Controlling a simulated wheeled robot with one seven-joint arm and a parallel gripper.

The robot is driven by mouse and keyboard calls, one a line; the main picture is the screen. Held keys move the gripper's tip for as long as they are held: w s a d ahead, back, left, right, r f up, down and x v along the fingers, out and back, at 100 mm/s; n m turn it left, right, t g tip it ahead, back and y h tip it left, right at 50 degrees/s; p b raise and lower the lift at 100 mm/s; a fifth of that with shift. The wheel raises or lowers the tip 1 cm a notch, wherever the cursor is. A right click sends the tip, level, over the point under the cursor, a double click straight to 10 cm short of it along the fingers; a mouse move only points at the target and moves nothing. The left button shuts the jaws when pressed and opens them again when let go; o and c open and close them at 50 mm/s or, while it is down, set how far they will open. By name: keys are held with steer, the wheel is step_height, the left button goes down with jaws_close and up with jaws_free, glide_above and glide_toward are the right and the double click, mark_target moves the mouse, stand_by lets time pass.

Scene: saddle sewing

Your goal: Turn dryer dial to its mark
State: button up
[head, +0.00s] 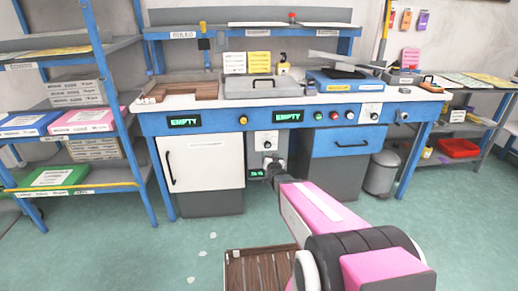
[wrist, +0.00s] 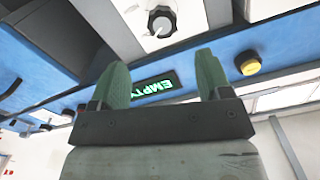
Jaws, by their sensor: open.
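A round dark dial with a pale pointer line sits on a white panel under the blue bench front, seen in the wrist view (wrist: 161,21) and small in the head view (head: 267,144). Another dial (head: 371,110) is on the bench front at the right. No label shows which is the dryer's, and no mark is readable. My gripper (wrist: 163,68) is open, its two green fingers apart with nothing between them. In the wrist view the first dial appears beyond the fingertips, not touched. In the head view my gripper (head: 272,163) is just below that dial, its fingers small and dark.
Two green EMPTY displays (head: 184,122) (head: 288,116) and a yellow button (head: 243,120) are on the bench front. A white cabinet (head: 201,163) is left of my gripper, a blue drawer (head: 348,142) right. A wooden pallet (head: 258,270) lies on the floor near my arm.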

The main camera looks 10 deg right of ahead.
mark_target(268, 146)
steer(key=w, duration=1)
steer(key=shift+w+a+r, duration=0.1)
steer(key=shift+w, duration=0.3)
steer(key=c, duration=0.9)
